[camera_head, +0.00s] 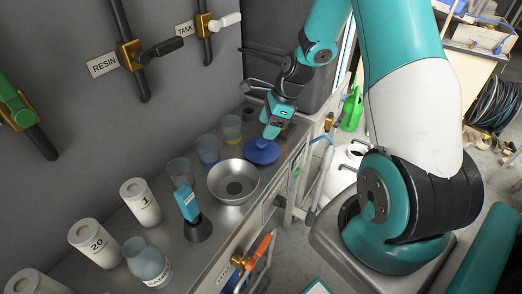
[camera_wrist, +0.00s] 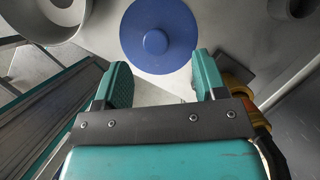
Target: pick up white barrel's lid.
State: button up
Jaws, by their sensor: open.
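A round blue lid (camera_head: 262,152) with a central knob lies flat on the grey counter, just behind the steel bowl. It also shows in the wrist view (camera_wrist: 160,22), top centre, beyond the fingertips. My gripper (camera_head: 271,131) is above the lid in the head view. In the wrist view my gripper (camera_wrist: 162,72) is open, its two teal fingers spread with nothing between them. A white barrel (camera_head: 338,180) stands on the floor right of the counter, partly hidden by my arm. I cannot tell whether the blue lid belongs to it.
A steel bowl (camera_head: 233,182) and cups, such as a yellow one (camera_head: 231,128), stand near the lid. A blue-handled tool (camera_head: 188,205) and white numbered containers (camera_head: 141,201) are further left. Wall valves with handles (camera_head: 161,47) jut out above the counter. A green can (camera_head: 352,110) stands beyond.

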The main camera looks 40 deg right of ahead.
aim_at(262, 141)
jog(key=x, duration=0.5)
jog(key=shift+s+f, duration=0.3)
jog(key=shift+f, duration=0.1)
jog(key=c, duration=1)
